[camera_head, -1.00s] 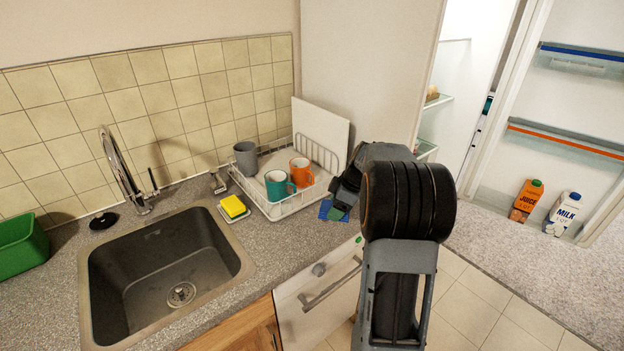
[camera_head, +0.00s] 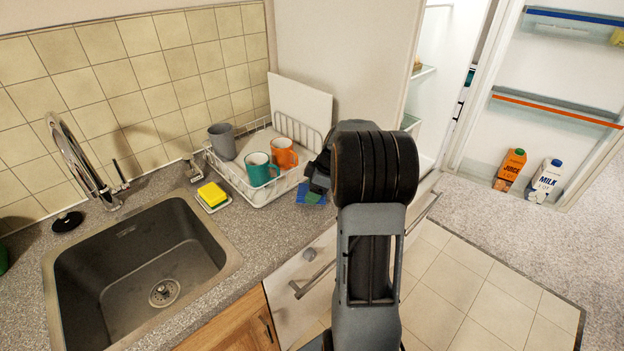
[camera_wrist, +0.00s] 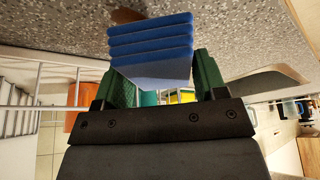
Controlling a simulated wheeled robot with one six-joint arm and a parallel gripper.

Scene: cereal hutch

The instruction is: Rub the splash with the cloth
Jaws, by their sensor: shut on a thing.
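My gripper (camera_wrist: 152,85) is shut on a blue folded cloth (camera_wrist: 150,50) between its green fingers in the wrist view. The cloth (camera_head: 304,194) shows as a small blue patch at the counter just right of the dish rack in the head view, partly hidden by the gripper (camera_head: 316,190). A brown splash (camera_wrist: 126,15) lies on the speckled counter beside the cloth's far edge in the wrist view, partly hidden by the cloth. I cannot tell whether the cloth touches the counter. In the head view the splash is not visible.
A white dish rack (camera_head: 262,203) with mugs and a board stands left of my gripper. A yellow sponge (camera_head: 211,194) lies on a dish by the sink (camera_head: 130,330). The open fridge door (camera_head: 540,60) holds cartons at right.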

